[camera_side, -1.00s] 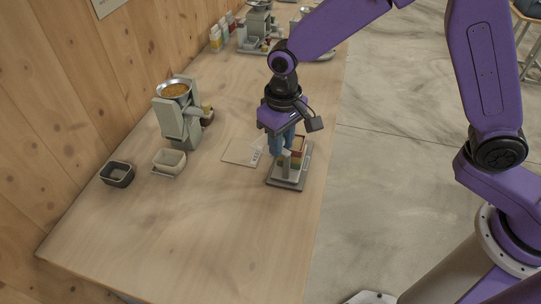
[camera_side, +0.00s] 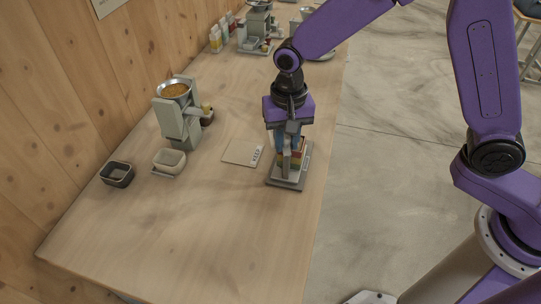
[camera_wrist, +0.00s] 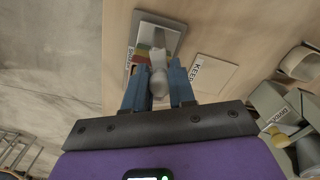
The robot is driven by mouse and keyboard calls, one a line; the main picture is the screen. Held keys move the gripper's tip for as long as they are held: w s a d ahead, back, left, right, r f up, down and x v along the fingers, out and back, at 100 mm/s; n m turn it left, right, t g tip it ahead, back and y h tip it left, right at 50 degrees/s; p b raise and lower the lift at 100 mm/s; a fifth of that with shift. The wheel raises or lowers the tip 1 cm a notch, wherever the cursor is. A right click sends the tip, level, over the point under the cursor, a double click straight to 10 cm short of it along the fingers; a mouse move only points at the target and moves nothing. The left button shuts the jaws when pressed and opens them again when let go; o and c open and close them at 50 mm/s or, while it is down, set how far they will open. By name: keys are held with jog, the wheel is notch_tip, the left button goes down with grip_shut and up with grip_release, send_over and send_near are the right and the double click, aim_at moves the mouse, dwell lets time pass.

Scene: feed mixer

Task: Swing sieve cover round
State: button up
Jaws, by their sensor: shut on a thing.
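The sieve unit stands on a grey base plate (camera_side: 283,183) near the table's right edge, with a striped red, yellow and green block (camera_side: 299,153) and a grey upright part. In the wrist view, the base plate (camera_wrist: 172,38) and striped block (camera_wrist: 143,56) lie beyond my fingers. My gripper (camera_side: 288,150) is low over the unit, pointing down. In the wrist view, my gripper's blue fingers (camera_wrist: 159,90) are shut around a grey rounded piece (camera_wrist: 158,73), which looks like part of the cover. The fingers hide much of the cover, so its exact angle is unclear.
A flat card (camera_side: 240,152) labelled KEEP lies just left of the unit. Further left stand a grey machine with a filled hopper (camera_side: 174,91), a pale bin (camera_side: 168,162) and a dark bin (camera_side: 117,174). The near table (camera_side: 200,235) is clear.

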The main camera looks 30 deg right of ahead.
jog(key=m, duration=0.3)
jog(key=d+m, duration=0.1)
jog(key=m, duration=0.1)
jog(key=shift+s+d+f, duration=0.1)
jog(key=shift+s, duration=0.2)
jog(key=shift+o, duration=0.4)
jog(key=shift+s+d+m, duration=0.1)
jog(key=shift+d+m, duration=0.05)
jog(key=shift+m, duration=0.85)
jog(key=o, duration=0.8)
notch_tip(320, 180, up, 6)
